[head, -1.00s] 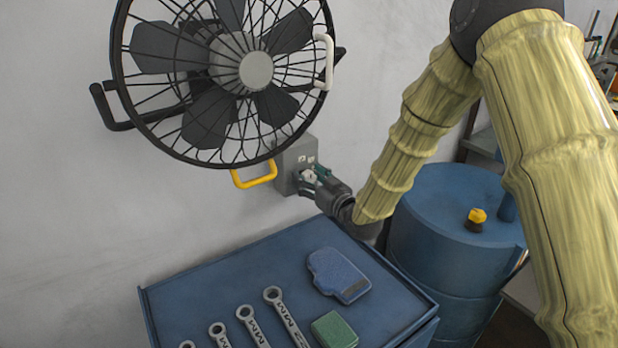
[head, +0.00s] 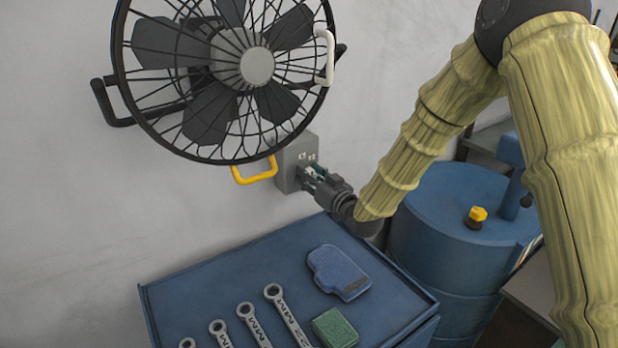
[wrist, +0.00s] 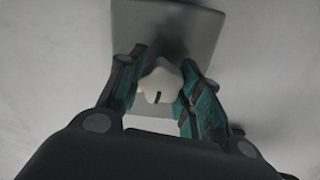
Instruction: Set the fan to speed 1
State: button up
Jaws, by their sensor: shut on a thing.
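The black caged fan (head: 240,70) is mounted on the wall at the upper left of the head view. Its grey control box (head: 288,162) is on the wall below the fan's right side. In the wrist view the box (wrist: 190,22) shows behind a white knob (wrist: 160,84) with a dark pointer mark at its lower part. My gripper (wrist: 161,90) has its teal-lined fingers on both sides of the knob and is shut on it. In the head view my gripper (head: 309,173) is at the box and hides the knob. The speed markings are not legible.
A yellow handle (head: 255,172) and a white handle (head: 328,58) are at the fan's rim. A blue cabinet top (head: 215,285) below holds wrenches (head: 285,315), a blue pad-like item (head: 338,272) and a green block (head: 334,328). A blue drum (head: 440,235) stands right.

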jog(key=m+b, duration=0.1)
jog(key=m, duration=0.3)
jog(key=shift+d+f, duration=0.1)
jog(key=shift+f, duration=0.05)
jog(key=shift+m+b, duration=0.85)
jog(key=shift+m, duration=0.65)
jog(key=o, duration=1.1)
jog(key=shift+c, duration=0.2)
jog(key=v, duration=1.2)
